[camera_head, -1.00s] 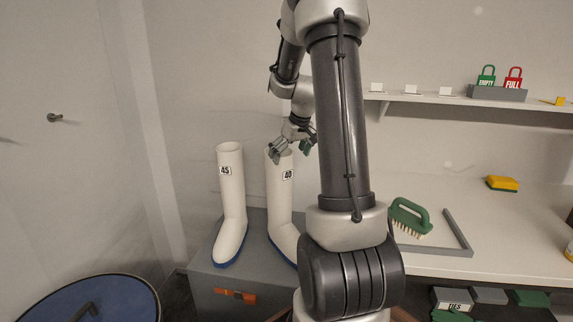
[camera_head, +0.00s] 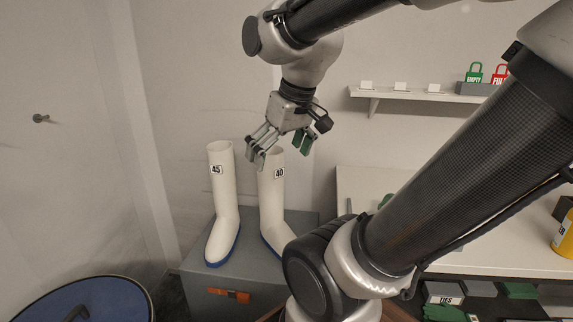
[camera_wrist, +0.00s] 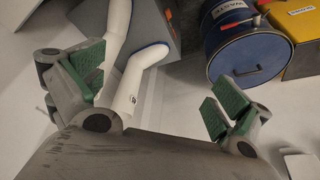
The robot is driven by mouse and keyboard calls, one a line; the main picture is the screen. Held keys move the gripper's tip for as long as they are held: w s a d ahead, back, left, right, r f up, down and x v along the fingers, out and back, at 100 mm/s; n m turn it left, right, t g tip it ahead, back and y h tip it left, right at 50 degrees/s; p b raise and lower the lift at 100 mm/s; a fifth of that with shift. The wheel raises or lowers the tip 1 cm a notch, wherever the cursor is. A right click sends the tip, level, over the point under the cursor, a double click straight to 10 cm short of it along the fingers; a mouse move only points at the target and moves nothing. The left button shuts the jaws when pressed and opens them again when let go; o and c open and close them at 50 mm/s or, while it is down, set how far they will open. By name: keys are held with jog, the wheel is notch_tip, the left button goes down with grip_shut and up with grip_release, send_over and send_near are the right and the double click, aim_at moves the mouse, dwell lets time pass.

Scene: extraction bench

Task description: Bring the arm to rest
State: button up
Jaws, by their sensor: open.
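My gripper (camera_head: 282,148) is open and empty in the head view. It is held in the air at the top of the white boot marked 40 (camera_head: 272,199), in front of part of its rim as seen from the head. In the wrist view the green-padded fingers of my gripper (camera_wrist: 158,95) are spread wide with nothing between them. A second white boot marked 45 (camera_head: 223,200) stands upright to the left. Both boots stand on a grey box (camera_head: 203,283), and they show beyond the fingers in the wrist view (camera_wrist: 128,84).
A blue-lidded drum (camera_head: 110,303) stands at the lower left; the wrist view shows a yellow box (camera_wrist: 298,35) beside it. A wall shelf (camera_head: 425,96) holds padlocks marked EMPTY and FULL. The bench (camera_head: 350,190) is on the right, partly hidden by my arm.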

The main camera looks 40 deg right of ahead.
jog(key=s, duration=0.1)
jog(key=s+f, duration=0.1)
jog(key=s+a, duration=0.1)
jog(key=shift+s+f, duration=0.15)
jog(key=shift+s, duration=0.2)
dwell(1.0)
